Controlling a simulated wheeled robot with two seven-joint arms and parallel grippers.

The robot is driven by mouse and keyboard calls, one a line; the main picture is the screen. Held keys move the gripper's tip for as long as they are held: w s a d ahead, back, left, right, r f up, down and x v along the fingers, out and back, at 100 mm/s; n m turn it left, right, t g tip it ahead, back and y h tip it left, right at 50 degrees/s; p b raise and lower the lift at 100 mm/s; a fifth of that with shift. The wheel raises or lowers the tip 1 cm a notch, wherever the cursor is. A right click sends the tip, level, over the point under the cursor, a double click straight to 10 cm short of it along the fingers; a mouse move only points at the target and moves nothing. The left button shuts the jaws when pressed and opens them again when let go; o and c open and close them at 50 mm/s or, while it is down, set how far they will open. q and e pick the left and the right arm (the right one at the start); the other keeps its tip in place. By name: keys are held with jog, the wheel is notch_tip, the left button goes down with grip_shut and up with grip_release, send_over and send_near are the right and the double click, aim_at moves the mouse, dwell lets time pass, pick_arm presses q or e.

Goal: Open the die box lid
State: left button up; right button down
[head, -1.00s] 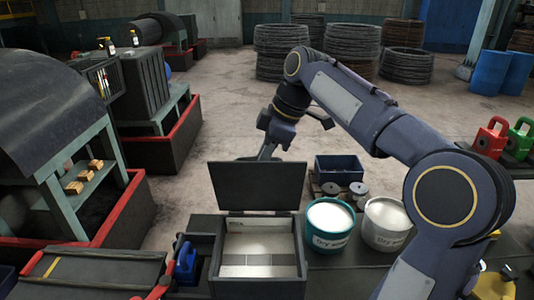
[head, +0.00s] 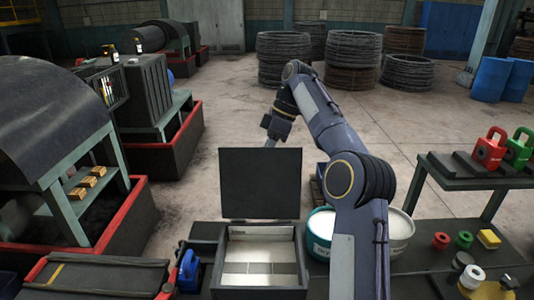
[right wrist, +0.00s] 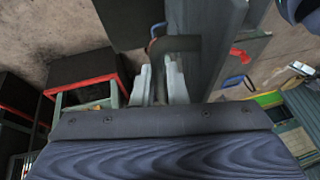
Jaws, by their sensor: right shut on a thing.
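The die box (head: 218,262) is a dark open-topped box at the bottom middle of the head view. Its dark lid (head: 260,182) stands raised at the box's far edge, close to upright. The light inside with pale blocks shows. My right gripper (right wrist: 160,84) is at the lid's far side. In the right wrist view its two pale fingers are shut at a dark bent handle (right wrist: 176,43). My left gripper is not in view.
Two buckets (head: 320,240) stand right of the box, partly behind my right arm. A blue block-like thing (head: 188,268) sits left of it. A shelf with red (head: 488,150) and green weights is at the right. Open floor lies behind the lid.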

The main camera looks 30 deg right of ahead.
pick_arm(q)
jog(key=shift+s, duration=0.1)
pick_arm(e)
jog(key=shift+w+d+f, duration=0.25)
jog(key=shift+d+f, duration=0.05)
jog(key=shift+f, duration=0.2)
jog(key=c, duration=1.8)
grip_release()
jog(key=o, duration=0.3)
jog(key=shift+w+d+f, duration=0.25)
jog(key=shift+w, duration=0.25)
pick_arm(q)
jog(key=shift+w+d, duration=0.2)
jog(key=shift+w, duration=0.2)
pick_arm(e)
jog(key=shift+o, duration=0.2)
jog(key=shift+s+a+r, duration=0.1)
jog(key=shift+r, duration=0.1)
jog(key=shift+r, duration=0.2)
jog(key=shift+s+a, duration=0.1)
